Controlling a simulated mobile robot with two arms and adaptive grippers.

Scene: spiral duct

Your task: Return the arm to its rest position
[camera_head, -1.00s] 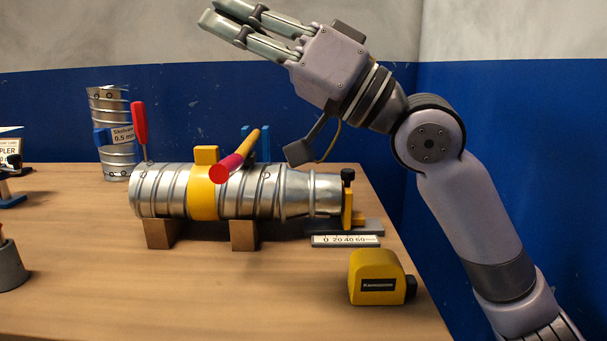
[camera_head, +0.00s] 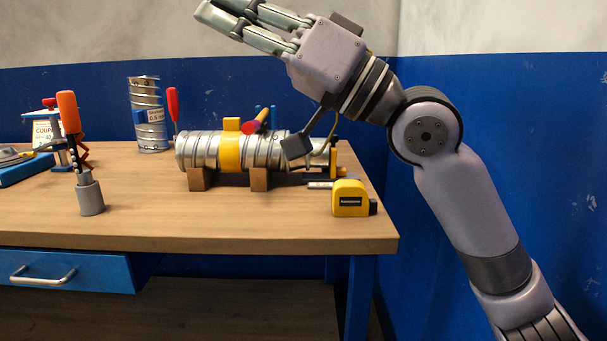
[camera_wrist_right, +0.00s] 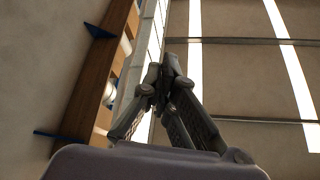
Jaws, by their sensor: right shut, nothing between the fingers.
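My right arm comes in from the lower right of the head view and is raised, with the elbow at the right. Its right gripper (camera_head: 222,15) points to the upper left, high above the workbench and clear of everything on it. In the right wrist view the fingers (camera_wrist_right: 165,70) meet at their tips with nothing between them. My left gripper is in neither view. The spiral duct (camera_head: 205,152) lies on wooden blocks on the bench, with a yellow band (camera_head: 230,152) around it. A marker with a red end (camera_head: 252,128) lies on top of it.
A yellow tape measure (camera_head: 350,198) stands near the bench's right front corner. A grey cup with an orange-handled tool (camera_head: 90,195), an upright duct piece (camera_head: 148,112) and a red-handled tool (camera_head: 173,104) are further left. The bench front (camera_head: 260,225) is bare; a blue drawer (camera_head: 65,271) is below.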

